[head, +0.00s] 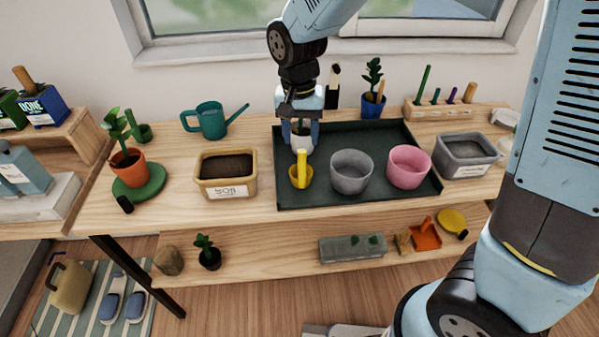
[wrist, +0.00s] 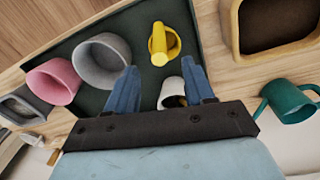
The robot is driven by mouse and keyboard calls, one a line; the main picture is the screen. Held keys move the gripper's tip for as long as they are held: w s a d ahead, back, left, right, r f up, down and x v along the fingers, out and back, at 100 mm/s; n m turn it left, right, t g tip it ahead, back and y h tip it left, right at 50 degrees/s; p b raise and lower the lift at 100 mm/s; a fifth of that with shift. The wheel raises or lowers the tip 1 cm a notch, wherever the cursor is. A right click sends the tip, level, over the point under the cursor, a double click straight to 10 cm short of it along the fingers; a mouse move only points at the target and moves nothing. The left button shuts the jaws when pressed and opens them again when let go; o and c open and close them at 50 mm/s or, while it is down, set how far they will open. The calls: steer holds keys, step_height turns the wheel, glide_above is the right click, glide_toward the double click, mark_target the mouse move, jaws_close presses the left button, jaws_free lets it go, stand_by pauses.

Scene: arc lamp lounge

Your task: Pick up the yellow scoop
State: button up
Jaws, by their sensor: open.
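The yellow scoop (head: 301,178) stands at the left end of the dark tray (head: 355,135), its handle pointing up. In the wrist view the scoop (wrist: 158,52) lies beyond my fingertips, slightly left of the middle between them. My gripper (head: 300,138) points down above the tray, behind the scoop in the head view. In the wrist view my gripper (wrist: 162,78) is open, with its two blue fingers apart and nothing held. A small white cup (wrist: 172,92) shows between the fingers; my gripper mostly hides it in the head view.
A grey pot (head: 351,178) and a pink pot (head: 408,170) stand on the tray to the scoop's right. A soil-filled tan planter (head: 226,189) is left of the tray, with a green watering can (head: 211,121) behind. Bare tray lies behind the pots.

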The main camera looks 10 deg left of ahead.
mark_target(302, 167)
steer(key=f, duration=1)
steer(key=shift+s+d+f, duration=0.1)
steer(key=shift+d+f, duration=0.1)
steer(key=shift+f, duration=0.2)
steer(key=shift+c, duration=0.4)
jaws_close()
